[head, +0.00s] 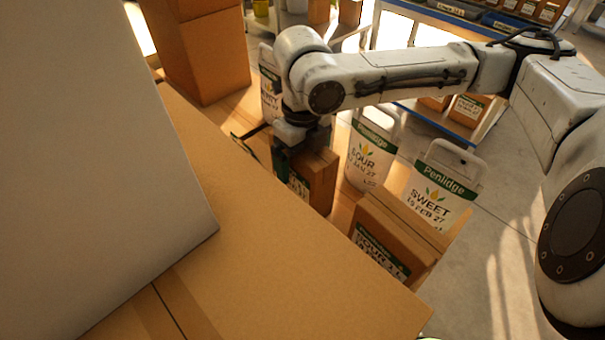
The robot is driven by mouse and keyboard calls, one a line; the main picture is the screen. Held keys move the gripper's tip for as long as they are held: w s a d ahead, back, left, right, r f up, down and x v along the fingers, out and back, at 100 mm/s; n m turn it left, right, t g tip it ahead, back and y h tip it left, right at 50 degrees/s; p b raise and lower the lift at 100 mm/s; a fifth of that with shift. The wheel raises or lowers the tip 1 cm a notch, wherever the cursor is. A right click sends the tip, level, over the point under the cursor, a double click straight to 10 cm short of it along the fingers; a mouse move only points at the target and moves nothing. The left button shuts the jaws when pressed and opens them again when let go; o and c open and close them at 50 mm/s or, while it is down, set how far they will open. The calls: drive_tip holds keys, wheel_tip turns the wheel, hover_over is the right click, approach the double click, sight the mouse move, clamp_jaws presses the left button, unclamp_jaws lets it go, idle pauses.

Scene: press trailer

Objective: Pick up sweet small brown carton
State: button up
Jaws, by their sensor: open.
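A small brown carton (318,180) with a dark green label stands directly below my gripper (300,148). The label's wording is too small and dark to read, so I cannot tell whether it says sweet. My gripper is open and points down at the carton's top. The fingertips are partly hidden, and I cannot tell whether they touch it.
White Penlidge containers stand behind: one marked SOUR (369,158), one marked SWEET (430,200), and another (270,85) left of my arm. A large brown box (250,250) and a pale panel (100,170) fill the near left. Tall brown boxes (205,55) stand behind.

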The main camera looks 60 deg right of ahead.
clamp_jaws()
idle(0.9)
drive_tip(key=shift+r, duration=0.1)
